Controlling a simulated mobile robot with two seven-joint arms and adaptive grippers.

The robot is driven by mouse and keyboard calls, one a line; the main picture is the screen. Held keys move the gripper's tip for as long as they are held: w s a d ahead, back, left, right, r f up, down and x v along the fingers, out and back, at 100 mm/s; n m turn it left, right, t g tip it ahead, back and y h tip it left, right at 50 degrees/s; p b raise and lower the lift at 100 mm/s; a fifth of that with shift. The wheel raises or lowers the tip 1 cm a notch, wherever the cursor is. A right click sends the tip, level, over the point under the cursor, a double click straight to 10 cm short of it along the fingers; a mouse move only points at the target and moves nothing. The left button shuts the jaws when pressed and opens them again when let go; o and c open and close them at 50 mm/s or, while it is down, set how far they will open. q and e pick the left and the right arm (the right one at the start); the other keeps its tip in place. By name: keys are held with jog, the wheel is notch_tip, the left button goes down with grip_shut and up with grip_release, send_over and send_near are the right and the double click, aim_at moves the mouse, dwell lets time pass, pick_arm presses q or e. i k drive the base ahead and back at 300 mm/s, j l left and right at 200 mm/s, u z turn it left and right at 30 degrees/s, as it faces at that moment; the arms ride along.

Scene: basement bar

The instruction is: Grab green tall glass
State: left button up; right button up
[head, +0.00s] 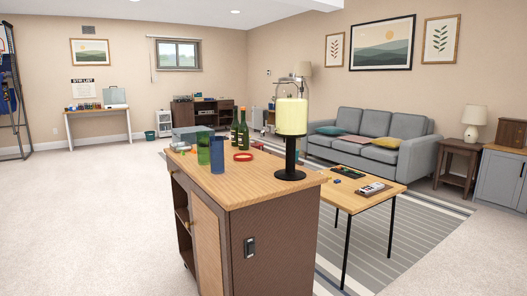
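A green tall glass (203,150) stands upright on the left part of a wooden-topped bar cabinet (262,179). A blue tall glass (217,156) stands just in front of it and to its right, and the two nearly overlap in the picture. Two dark green bottles stand behind and to the right, one of them this bottle (243,131). Neither of my grippers shows in the head view.
A red ring (243,157) lies on the top's middle. A coffee table (378,188) stands close on the right, before a grey sofa (377,125). Open carpet (85,215) lies to the left.

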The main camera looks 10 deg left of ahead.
aim_at(202, 137)
jog(key=j+z, duration=0.6)
jog(key=z, duration=0.15)
jog(key=j+z, duration=0.55)
jog(key=j, duration=0.15)
jog(key=k+j+z, duration=0.15)
jog(key=j, duration=0.2)
jog(key=k+j+z, duration=0.2)
jog(key=j, duration=0.15)
jog(key=k+j+z, duration=0.1)
jog(key=j, duration=0.25)
jog(key=k+j+z, duration=0.1)
jog(key=j, duration=0.25)
jog(key=k+j, duration=0.4)
jog(key=j, duration=0.25)
jog(key=k+j+z, duration=0.1)
jog(key=j, duration=0.3)
jog(key=k+j, duration=0.3)
